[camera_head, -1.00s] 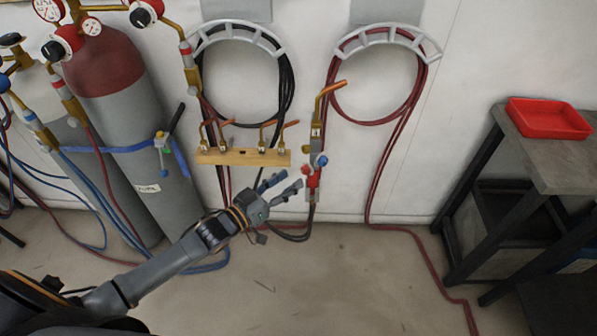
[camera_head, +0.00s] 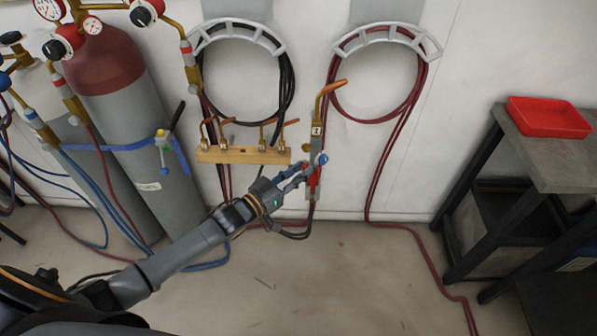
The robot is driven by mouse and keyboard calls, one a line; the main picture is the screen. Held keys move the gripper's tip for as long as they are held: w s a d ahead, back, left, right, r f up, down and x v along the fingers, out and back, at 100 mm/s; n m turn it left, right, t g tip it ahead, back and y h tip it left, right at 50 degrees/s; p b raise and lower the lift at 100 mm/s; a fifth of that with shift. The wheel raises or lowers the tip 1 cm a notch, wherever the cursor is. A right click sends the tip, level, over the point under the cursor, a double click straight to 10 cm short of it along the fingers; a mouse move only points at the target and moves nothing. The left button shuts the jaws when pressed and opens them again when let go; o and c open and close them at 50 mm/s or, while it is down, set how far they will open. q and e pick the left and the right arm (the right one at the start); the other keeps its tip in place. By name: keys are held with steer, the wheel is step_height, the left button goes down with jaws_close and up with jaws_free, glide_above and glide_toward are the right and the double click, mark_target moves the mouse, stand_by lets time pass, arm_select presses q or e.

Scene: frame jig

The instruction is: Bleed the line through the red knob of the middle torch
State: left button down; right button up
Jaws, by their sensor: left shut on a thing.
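The torch (camera_head: 318,128) hangs upright on the wall, with a copper-coloured tip bent to the right at its top. A blue knob (camera_head: 322,159) sits on its right side and a red section (camera_head: 314,182) shows at its lower end. The red knob (camera_head: 300,166) is on its left side, mostly hidden by my fingers. My left gripper (camera_head: 294,174) comes in from the lower left and is shut on the red knob. My right gripper is not in view.
Hoses (camera_head: 375,205) hang in coils behind. Gas cylinders (camera_head: 125,110) stand left. A bench with a red tray (camera_head: 548,117) stands right.

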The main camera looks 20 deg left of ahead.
arm_select(q)
steer(key=shift+m, duration=0.4)
steer(key=m+b, duration=0.2)
steer(key=m, duration=0.8)
steer(key=m+b, duration=0.2)
steer(key=m, duration=0.7)
steer(key=shift+s+d+f+m, duration=0.1)
steer(key=shift+d+f+m, duration=0.05)
steer(key=shift+m, duration=0.25)
stand_by(0.3)
steer(key=c, duration=1.1)
jaws_free()
